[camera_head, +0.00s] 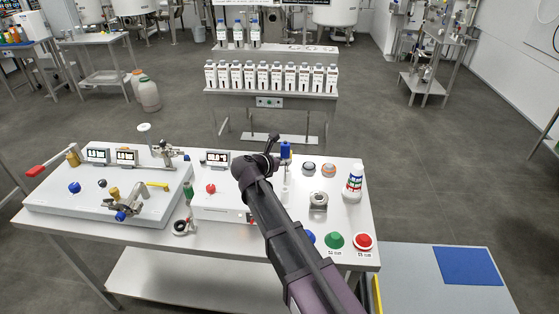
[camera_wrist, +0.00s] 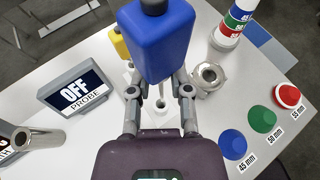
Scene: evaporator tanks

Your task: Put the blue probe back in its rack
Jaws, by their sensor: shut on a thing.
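The blue probe (camera_wrist: 160,38) is a blue block with a dark top, large in the wrist view. It also shows in the head view (camera_head: 286,149), above the table. My gripper (camera_wrist: 160,78) is shut on the blue probe, with one finger on each side of its lower part. A small whitish upright piece with a dark opening (camera_wrist: 160,103) shows between the fingers, below the probe. I cannot tell whether it belongs to the rack or whether the probe touches it. A yellow piece (camera_wrist: 118,42) is partly hidden behind the probe.
An "OFF PROBE" display (camera_wrist: 75,92) stands left of my gripper. A metal fitting (camera_wrist: 208,78) and a striped white bottle (camera_head: 354,182) stand to the right. Green (camera_head: 335,240) and red (camera_head: 363,241) pieces lie near the table's front edge. Valves crowd the left panel.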

